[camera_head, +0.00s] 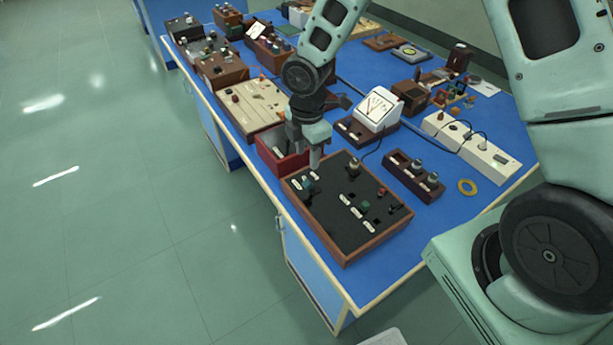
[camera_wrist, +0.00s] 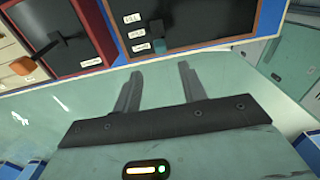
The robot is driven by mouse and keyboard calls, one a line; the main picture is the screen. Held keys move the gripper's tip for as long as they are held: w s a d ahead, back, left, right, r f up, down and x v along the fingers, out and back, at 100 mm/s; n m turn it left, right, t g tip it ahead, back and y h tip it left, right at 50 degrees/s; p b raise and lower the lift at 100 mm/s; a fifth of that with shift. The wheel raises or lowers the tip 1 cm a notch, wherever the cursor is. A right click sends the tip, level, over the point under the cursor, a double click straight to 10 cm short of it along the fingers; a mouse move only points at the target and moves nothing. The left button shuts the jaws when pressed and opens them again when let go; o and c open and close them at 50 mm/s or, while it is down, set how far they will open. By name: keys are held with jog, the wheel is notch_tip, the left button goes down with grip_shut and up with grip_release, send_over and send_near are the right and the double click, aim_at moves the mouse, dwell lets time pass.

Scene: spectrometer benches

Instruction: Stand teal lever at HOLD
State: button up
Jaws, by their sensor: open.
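The teal lever (camera_wrist: 158,46) is on a black panel (camera_wrist: 200,18) with a wooden frame. In the wrist view its teal tip is beside the lowest of three white labels (camera_wrist: 136,33), whose print is too small to read surely. The lever also shows in the head view (camera_head: 307,184), near the panel's left corner. My gripper (camera_wrist: 160,70) is open and empty, its two fingers apart. In the wrist view the teal tip appears just beyond the gap between the fingertips. In the head view my gripper (camera_head: 315,162) is over the panel's upper left edge, close to the lever; contact cannot be told.
A red box (camera_head: 279,152) stands directly beside the panel, below my gripper. A white meter (camera_head: 378,108) and a dark block with knobs (camera_head: 414,175) stand behind and to the right. The panel carries other small controls (camera_head: 365,206). Blue bench top is free near the front right.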

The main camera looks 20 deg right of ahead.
aim_at(307, 182)
notch_tip(307, 182, down, 10)
jog(key=shift+r+p, duration=0.1)
jog(key=shift+p, duration=0.65)
grip_shut()
